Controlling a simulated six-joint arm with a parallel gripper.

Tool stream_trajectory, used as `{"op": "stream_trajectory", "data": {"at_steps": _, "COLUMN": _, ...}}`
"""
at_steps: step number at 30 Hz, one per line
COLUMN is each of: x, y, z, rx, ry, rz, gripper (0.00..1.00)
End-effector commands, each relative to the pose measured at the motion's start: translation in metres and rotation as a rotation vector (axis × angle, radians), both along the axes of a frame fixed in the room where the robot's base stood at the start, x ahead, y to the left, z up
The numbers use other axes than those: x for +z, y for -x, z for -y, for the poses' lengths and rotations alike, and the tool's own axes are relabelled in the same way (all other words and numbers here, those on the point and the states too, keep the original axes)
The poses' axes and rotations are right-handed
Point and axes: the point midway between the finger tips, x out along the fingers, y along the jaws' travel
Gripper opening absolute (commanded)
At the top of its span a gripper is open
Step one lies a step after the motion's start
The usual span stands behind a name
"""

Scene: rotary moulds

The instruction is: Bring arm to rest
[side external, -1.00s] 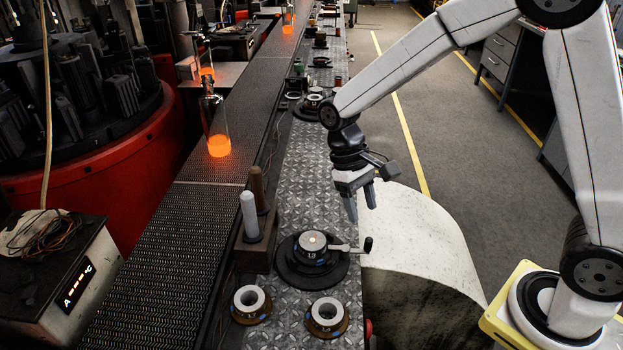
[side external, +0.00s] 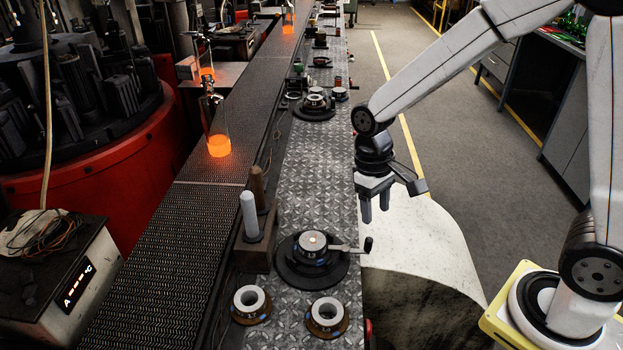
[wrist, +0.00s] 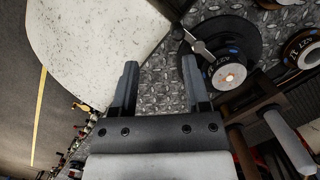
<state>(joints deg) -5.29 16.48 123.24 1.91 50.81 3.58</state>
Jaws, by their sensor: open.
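My gripper (side external: 375,208) hangs fingers down above the right edge of the metal-plated bench (side external: 312,170), near the curved pale sheet. It is open and empty, with a clear gap between its fingers in the wrist view (wrist: 160,85). The black rotary mould with a crank handle (side external: 312,258) stands on the bench below and to the left of my gripper, apart from it. The same mould shows at the upper right in the wrist view (wrist: 228,75).
Two ring-shaped pieces (side external: 251,304) (side external: 326,316) lie on the near bench. Upright rods (side external: 250,217) stand at its left edge. A conveyor (side external: 150,265) carries glowing glass bottles (side external: 218,145). The curved pale sheet (side external: 425,245) lies right of the bench. Floor beyond is clear.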

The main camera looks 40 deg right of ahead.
Motion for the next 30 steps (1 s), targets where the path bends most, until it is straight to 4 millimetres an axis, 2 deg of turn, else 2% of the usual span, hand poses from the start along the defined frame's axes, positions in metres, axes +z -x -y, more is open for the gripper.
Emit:
{"op": "stream_trajectory", "data": {"at_steps": 6, "x": -0.003, "y": 0.023, "z": 0.02, "rx": -0.009, "ry": -0.002, "rz": 0.205, "gripper": 0.6}}
{"op": "stream_trajectory", "data": {"at_steps": 13, "x": -0.005, "y": 0.04, "z": 0.032, "rx": -0.008, "ry": 0.006, "rz": 0.367, "gripper": 0.6}}
{"op": "stream_trajectory", "data": {"at_steps": 30, "x": -0.005, "y": 0.045, "z": 0.035, "rx": -0.007, "ry": 0.009, "rz": 0.417, "gripper": 0.6}}
